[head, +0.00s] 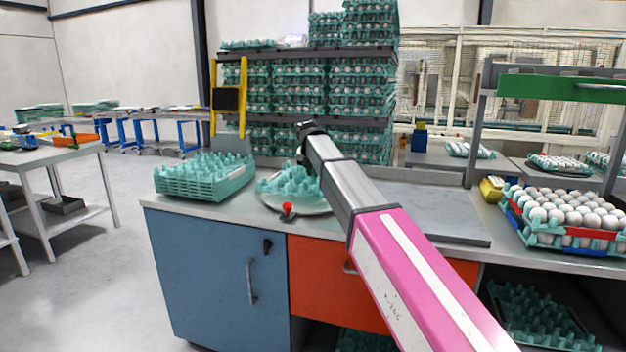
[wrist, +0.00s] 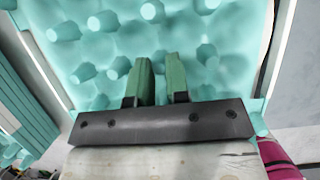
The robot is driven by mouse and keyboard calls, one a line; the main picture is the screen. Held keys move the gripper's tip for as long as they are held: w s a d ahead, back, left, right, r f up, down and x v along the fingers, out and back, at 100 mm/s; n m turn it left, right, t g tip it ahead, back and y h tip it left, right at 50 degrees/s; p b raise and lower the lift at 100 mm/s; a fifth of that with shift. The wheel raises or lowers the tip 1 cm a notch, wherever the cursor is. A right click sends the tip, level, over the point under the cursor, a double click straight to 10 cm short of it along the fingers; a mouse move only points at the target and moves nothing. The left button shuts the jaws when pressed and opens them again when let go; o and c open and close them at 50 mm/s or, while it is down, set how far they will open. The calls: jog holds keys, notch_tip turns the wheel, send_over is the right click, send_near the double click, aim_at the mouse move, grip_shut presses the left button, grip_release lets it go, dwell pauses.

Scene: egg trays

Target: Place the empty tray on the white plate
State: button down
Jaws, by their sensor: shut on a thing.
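The empty teal egg tray (head: 290,182) is over the round white plate (head: 318,209) on the counter, in the middle of the head view. I cannot tell whether its underside touches the plate. The tray (wrist: 100,50) fills most of the wrist view, its cups and pegs bare of eggs. My gripper (wrist: 161,62) shows there as two green fingers close together, shut on the tray with a thin part of it between them. In the head view my gripper is mostly hidden behind my arm, above the tray. The plate's right part is partly hidden by my arm.
A stack of empty teal trays (head: 203,180) stands left of the plate. A red-knobbed button (head: 287,208) sits at the plate's front edge. A full egg tray (head: 570,215) is at the far right. A grey slab (head: 430,212) lies right of my arm. Racks of stacked trays stand behind.

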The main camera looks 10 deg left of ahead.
notch_tip(320, 180, down, 3)
jog(key=shift+r, duration=0.1)
jog(key=c, duration=1.1)
grip_release()
jog(key=v, duration=1.2)
